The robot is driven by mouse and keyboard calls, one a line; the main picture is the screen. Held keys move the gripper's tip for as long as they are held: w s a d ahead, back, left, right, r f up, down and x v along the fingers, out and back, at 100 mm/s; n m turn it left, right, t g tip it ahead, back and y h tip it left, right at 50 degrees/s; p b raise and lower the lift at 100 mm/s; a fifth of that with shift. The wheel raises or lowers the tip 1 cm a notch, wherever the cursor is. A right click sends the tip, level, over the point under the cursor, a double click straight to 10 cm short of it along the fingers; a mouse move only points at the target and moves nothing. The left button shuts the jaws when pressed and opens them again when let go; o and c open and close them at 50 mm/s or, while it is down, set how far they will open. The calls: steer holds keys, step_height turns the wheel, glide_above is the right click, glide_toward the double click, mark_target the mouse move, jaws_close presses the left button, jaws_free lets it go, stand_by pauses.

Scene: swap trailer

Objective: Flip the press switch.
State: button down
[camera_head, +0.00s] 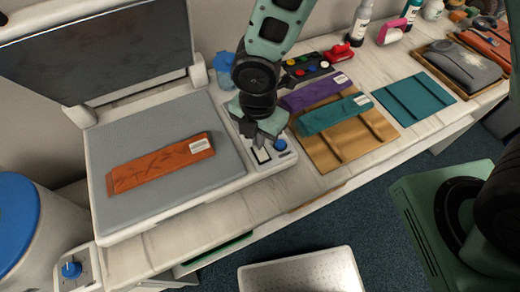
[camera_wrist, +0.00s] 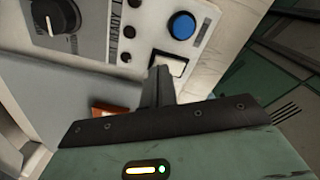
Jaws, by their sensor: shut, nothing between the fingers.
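The press (camera_head: 93,170) stands open on the counter, with its dark lid raised at the back. Its control panel (camera_head: 286,163) is on the right side. A white rocker switch (camera_head: 262,155) in a dark frame sits there beside a round blue button (camera_head: 280,145). In the wrist view the switch (camera_wrist: 172,63) lies just beyond my fingertips, partly hidden by them, with the blue button (camera_wrist: 182,25) above it. My gripper (camera_head: 254,139) is shut and empty, pointing down over the panel. The closed fingertips (camera_wrist: 160,71) overlap the switch's edge; I cannot tell whether they touch it.
An orange piece (camera_head: 160,163) with a white label lies on the grey press bed. A black knob (camera_wrist: 54,15) is on the panel. Purple (camera_head: 317,92) and teal (camera_head: 335,113) pieces lie on a wooden board (camera_head: 366,140) to the right. A blue-lidded container (camera_head: 225,69) stands behind.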

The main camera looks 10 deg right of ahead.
steer(key=shift+f+b, duration=0.55)
steer(key=shift+f, duration=0.2)
stand_by(0.4)
step_height(320, 180, up, 7)
steer(key=p, duration=0.6)
steer(key=shift+r+p, duration=0.1)
steer(key=shift+p, duration=0.2)
steer(key=s+d+r+m+b, duration=0.5)
steer(key=s+d+r+m, duration=0.3)
steer(key=m, duration=1.1)
steer(key=s+r, duration=0.3)
steer(key=shift+s+r+m+y+b, duration=0.15)
steer(key=shift+r+m+y+b, duration=0.15)
steer(key=shift+r+b, duration=0.1)
